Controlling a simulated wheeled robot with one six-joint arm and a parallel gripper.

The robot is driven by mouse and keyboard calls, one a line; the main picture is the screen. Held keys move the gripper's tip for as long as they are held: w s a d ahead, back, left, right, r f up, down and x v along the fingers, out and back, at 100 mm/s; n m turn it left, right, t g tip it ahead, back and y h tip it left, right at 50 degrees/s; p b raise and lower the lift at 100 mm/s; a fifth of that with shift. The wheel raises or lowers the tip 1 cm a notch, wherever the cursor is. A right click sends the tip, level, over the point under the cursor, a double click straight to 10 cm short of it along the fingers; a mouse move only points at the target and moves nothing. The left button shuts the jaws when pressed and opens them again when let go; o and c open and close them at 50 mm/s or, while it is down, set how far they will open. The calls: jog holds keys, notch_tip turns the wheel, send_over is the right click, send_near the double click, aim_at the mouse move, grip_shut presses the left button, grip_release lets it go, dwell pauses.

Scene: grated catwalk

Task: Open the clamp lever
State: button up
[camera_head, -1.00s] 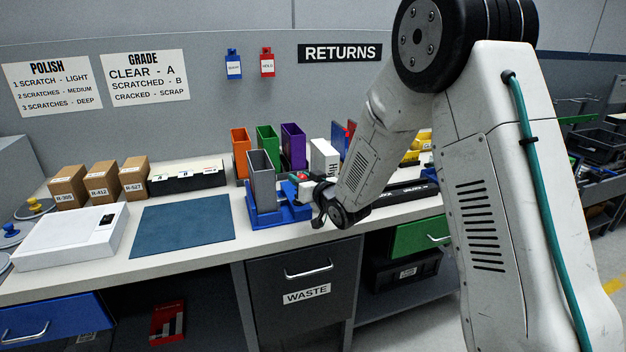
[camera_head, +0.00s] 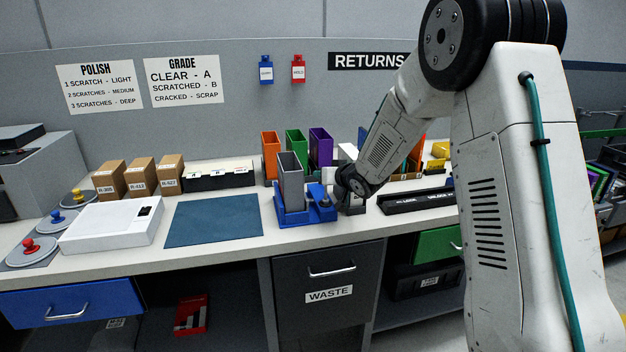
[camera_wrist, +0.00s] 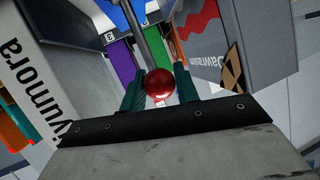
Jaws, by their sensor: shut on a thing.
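The clamp is a blue fixture (camera_head: 292,217) on the bench with a grey upright box (camera_head: 290,178) in it. In the wrist view its lever is a grey metal rod (camera_wrist: 146,38) ending in a red ball knob (camera_wrist: 159,84). My gripper (camera_wrist: 159,88) has its two teal fingers on either side of the knob and is shut on it. In the head view my gripper (camera_head: 343,190) is at the right side of the blue fixture. My arm and wrist hide the knob and fingertips there.
Orange (camera_head: 271,155), green (camera_head: 296,153) and purple (camera_head: 320,147) bins stand behind the clamp. White and grey labelled boxes flank the gripper in the wrist view. A black tray (camera_head: 415,198) lies to the right. A blue mat (camera_head: 214,220) lies clear to the left.

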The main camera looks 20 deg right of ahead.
jog(key=shift+w, duration=0.1)
jog(key=o, duration=0.9)
jog(key=shift+o, duration=0.2)
jog(key=v, duration=0.8)
jog(key=shift+w, duration=0.1)
